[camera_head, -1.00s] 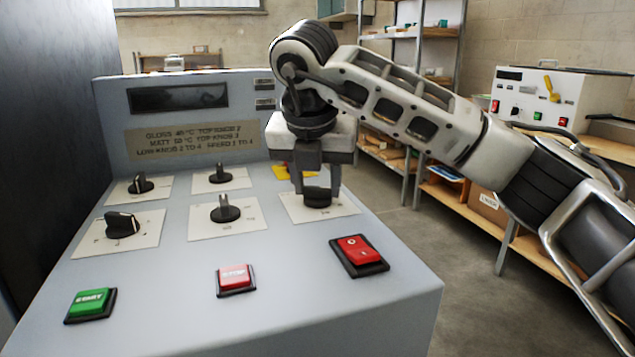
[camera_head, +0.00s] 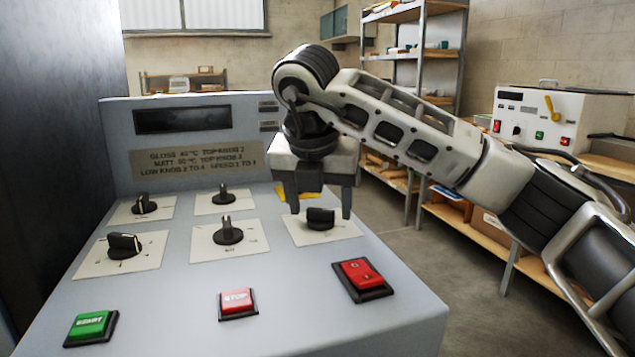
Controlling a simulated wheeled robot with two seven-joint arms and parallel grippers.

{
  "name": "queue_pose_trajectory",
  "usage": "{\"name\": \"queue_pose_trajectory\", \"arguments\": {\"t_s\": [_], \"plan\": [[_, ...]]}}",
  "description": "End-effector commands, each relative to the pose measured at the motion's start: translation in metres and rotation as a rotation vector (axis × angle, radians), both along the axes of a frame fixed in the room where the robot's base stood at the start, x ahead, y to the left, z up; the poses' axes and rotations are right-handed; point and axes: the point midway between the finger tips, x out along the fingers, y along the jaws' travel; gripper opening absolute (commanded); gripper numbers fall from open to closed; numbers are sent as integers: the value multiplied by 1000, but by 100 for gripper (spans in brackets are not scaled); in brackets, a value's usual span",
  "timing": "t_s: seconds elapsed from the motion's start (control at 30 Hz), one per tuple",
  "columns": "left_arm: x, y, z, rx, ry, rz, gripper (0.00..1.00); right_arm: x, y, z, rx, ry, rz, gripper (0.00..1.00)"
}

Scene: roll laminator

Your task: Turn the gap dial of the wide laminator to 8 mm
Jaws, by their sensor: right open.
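The wide laminator's sloped grey panel (camera_head: 165,285) fills the lower left. It bears several black knobs on white plates: back left (camera_head: 144,204), back middle (camera_head: 223,194), front left (camera_head: 124,245), front middle (camera_head: 228,231) and right (camera_head: 320,218). The labels on the plates are too small to read, so I cannot tell which is the gap dial. My right gripper (camera_head: 320,210) is open, pointing down at the right knob, with its fingers apart on either side of it. I cannot tell whether they touch it. My left gripper is not in view.
A green start button (camera_head: 91,327), a red stop button (camera_head: 237,302) and a red rocker switch (camera_head: 362,277) line the panel's front. A display and printed sign (camera_head: 200,162) stand behind. A smaller machine (camera_head: 550,115) sits on a bench at right.

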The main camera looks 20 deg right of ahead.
Motion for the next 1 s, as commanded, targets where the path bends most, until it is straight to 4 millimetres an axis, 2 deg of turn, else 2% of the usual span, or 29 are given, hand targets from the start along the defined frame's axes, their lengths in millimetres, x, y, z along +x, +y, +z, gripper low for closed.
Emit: {"name": "queue_pose_trajectory", "arguments": {"t_s": [0.17,0.4,0.6,0.8,1.0], "plan": [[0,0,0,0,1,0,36,-7,5,21,1,-5,2,62],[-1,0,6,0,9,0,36,-27,14,78,-1,-9,0,62],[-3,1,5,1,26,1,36,-42,22,118,-1,-7,-1,62],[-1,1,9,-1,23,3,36,-51,27,141,0,-5,0,62],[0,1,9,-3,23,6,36,-53,29,146,1,-1,-1,62]]}}
